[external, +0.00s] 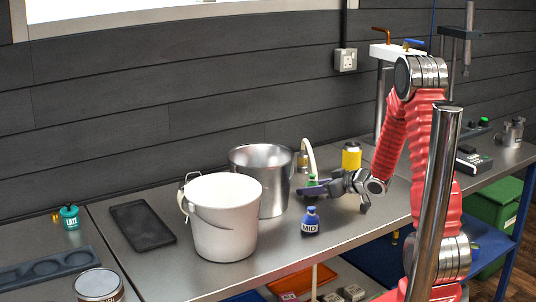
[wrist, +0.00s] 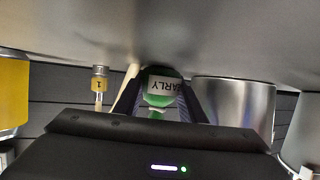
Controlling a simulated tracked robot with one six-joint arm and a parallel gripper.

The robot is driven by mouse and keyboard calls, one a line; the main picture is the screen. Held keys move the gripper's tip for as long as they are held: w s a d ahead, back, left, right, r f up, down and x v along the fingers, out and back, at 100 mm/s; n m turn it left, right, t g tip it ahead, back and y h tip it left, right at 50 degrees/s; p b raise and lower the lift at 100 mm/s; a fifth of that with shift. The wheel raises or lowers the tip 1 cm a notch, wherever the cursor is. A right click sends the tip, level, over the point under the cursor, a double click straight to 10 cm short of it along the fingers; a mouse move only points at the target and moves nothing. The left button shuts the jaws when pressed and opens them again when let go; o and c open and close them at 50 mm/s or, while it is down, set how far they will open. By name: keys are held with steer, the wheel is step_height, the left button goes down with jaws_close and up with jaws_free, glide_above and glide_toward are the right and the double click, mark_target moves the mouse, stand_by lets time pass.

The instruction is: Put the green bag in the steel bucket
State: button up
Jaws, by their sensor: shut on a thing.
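The green bag (external: 313,179) is between the jaws of my gripper (external: 312,190), just right of the steel bucket; the jaws hide part of it in the external view. In the wrist view the green bag (wrist: 160,88) shows its label upside down, "EARLY", with a dark finger on each side. My gripper (wrist: 158,100) is shut on it. I cannot tell whether the bag touches the bench. The steel bucket (external: 274,193) stands upright on the bench, partly behind the white bucket; it also shows right of the bag in the wrist view (wrist: 235,100).
A white bucket (external: 226,222) stands in front of the steel one. A blue bag marked "MIDI" (external: 310,224) is below my gripper in the picture. A yellow jar (external: 351,157) is behind. A teal bag (external: 70,217) and black tray (external: 143,225) lie left.

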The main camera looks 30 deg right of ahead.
steer(key=o, duration=1)
steer(key=shift+o, duration=0.2)
steer(key=shift+s+d+r, duration=0.15)
steer(key=shift+s+r, duration=0.1)
steer(key=shift+s, duration=0.15)
steer(key=v, duration=1.1)
steer(key=shift+s, duration=0.1)
